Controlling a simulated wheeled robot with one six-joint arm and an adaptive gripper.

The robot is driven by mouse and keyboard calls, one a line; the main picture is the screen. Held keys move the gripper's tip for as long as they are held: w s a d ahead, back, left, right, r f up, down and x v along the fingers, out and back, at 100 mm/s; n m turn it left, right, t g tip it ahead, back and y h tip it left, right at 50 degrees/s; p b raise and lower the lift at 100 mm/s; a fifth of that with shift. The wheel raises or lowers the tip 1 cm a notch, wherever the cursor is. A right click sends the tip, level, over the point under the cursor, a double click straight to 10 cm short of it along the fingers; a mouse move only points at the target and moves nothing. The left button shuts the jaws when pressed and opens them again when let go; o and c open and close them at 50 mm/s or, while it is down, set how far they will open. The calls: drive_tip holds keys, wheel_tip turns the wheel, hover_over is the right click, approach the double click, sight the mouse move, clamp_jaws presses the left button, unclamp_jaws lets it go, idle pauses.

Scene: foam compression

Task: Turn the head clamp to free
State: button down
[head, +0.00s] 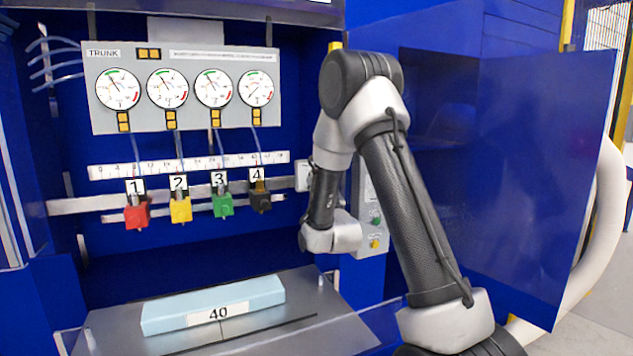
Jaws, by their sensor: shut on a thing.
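I cannot pick out the head clamp with certainty. A small white fitting (303,177) sits at the right end of the rail, partly behind my arm. Four small heads hang in a row on the rail: red (136,213), yellow (180,209), green (222,205) and black (259,201), with number tags 1 to 4 above them. My arm comes up from the lower right, bends at the top and drops to its wrist in front of the panel. My gripper does not show; the wrist hides whatever lies beyond it.
A light blue foam block (213,305) tagged 40 lies on the grey plate (330,335). Above the rail are a ruler strip (120,170) and the TRUNK gauge panel (140,68). A button box (373,215) stands behind my wrist. A blue door (500,170) is at right.

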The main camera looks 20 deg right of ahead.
drive_tip(key=m+g+h, duration=0.1)
drive_tip(key=m, duration=0.3)
drive_tip(key=m+h, duration=0.2)
drive_tip(key=m, duration=0.2)
drive_tip(key=shift+a+g, duration=0.15)
drive_tip(key=shift+g, duration=0.25)
drive_tip(key=c, duration=1.5)
unclamp_jaws()
drive_tip(key=v, duration=1.2)
drive_tip(key=shift+r, duration=0.15)
